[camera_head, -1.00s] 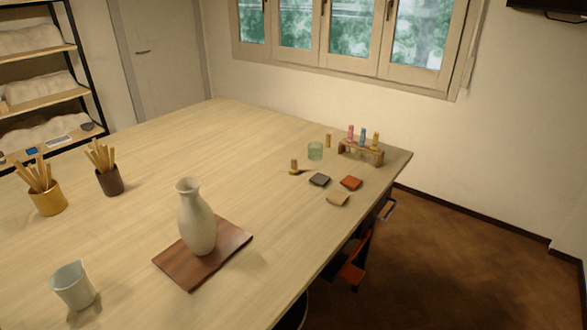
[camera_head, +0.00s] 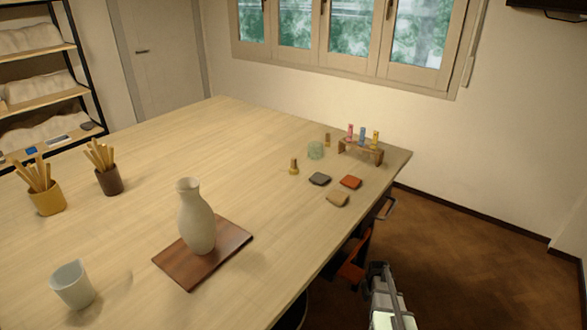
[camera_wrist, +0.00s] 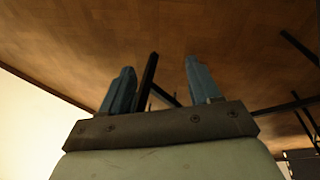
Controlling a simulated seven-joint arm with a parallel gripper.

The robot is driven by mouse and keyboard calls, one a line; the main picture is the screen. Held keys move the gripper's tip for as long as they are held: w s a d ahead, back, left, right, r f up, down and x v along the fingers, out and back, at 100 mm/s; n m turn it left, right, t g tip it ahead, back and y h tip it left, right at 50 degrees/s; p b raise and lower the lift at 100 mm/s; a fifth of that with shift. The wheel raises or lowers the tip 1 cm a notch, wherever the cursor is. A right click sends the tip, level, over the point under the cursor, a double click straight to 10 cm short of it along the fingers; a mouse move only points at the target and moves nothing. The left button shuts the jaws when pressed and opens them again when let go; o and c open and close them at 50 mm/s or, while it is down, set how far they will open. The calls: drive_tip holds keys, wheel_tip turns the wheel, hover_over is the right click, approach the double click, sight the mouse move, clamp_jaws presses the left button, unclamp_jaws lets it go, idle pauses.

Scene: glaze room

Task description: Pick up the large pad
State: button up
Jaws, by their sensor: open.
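Three small flat pads lie near the table's right edge in the head view: a dark grey pad (camera_head: 320,179), a red-orange pad (camera_head: 351,182) and a tan pad (camera_head: 338,199). They look close in size, and I cannot tell which is the large one. They lie apart from each other. My gripper (camera_head: 379,268) is beyond the table's right edge, over the floor, well short of the pads. In the wrist view its two fingers (camera_wrist: 157,78) are apart with nothing between them, and no pad shows there.
A white vase (camera_head: 197,222) stands on a brown board (camera_head: 225,246). An orange object (camera_head: 352,271) is below the table edge.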

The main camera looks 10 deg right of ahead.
drive_tip(key=w+d+r+n+t+h, duration=0.2)
drive_tip(key=w+d+r, duration=0.75)
drive_tip(key=r, duration=0.35)
drive_tip(key=w+d+r+n+t+h, duration=0.1)
drive_tip(key=w+d+r+t, duration=0.1)
drive_tip(key=w+d+r, duration=0.85)
wheel_tip(320, 180, up, 34)
drive_tip(key=f+n+g+y, duration=0.1)
drive_tip(key=n+g+y, duration=0.3)
drive_tip(key=g+y, duration=0.15)
hover_over(295, 159)
drive_tip(key=shift+g+h, duration=0.35)
drive_tip(key=shift+g, duration=0.1)
drive_tip(key=f, duration=0.6)
drive_tip(key=shift+s+d+f, duration=0.1)
drive_tip(key=shift+s+f, duration=0.15)
drive_tip(key=shift+f, duration=0.15)
drive_tip(key=shift+w+f, duration=0.15)
drive_tip(key=shift+f, duration=1.35)
drive_tip(key=shift+w+f, duration=0.1)
drive_tip(key=shift+f, duration=1.35)
